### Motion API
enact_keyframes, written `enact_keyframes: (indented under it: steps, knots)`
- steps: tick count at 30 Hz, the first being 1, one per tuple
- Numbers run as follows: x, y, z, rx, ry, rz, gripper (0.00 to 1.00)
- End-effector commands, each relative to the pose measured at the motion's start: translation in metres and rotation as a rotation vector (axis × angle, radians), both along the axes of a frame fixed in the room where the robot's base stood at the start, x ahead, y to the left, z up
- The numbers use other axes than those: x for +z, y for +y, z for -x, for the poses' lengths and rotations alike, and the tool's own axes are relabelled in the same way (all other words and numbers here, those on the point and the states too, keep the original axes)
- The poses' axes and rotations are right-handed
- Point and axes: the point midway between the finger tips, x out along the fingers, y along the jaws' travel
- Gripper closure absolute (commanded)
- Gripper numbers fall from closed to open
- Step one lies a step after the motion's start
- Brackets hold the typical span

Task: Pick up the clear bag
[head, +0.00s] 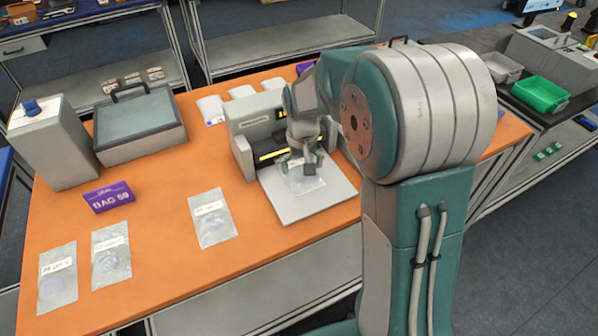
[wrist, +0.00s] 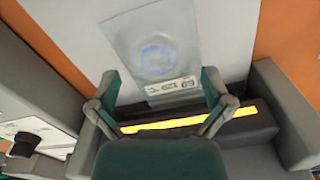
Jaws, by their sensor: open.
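A clear bag (wrist: 152,35) with a white printed label and a bluish round item inside lies flat on the pale plate of the scanner. In the head view this clear bag (head: 308,186) is partly hidden by my gripper (head: 300,168). In the wrist view my gripper (wrist: 161,85) is open, its two teal fingers spread with nothing between them. The label end of the bag lies near the fingertips. The gap in height between fingers and bag is hard to tell.
The grey scanner (head: 254,124) with a yellow strip stands right behind the plate (head: 330,197). More clear bags (head: 213,226) lie on the orange table (head: 165,262) at left, near a purple BAG 50 box (head: 109,198). A grey case (head: 140,125) stands further back.

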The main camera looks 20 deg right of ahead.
Motion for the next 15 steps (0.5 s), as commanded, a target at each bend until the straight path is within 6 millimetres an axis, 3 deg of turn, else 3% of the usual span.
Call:
enact_keyframes:
  steps: [4,12,15]
  knots:
    - [-0.018,0.000,0.001,0.000,0.002,0.000,0.00]
    - [-0.020,0.000,0.000,0.000,-0.001,-0.001,0.00]
    - [-0.020,0.000,0.000,0.000,-0.001,0.000,0.45]
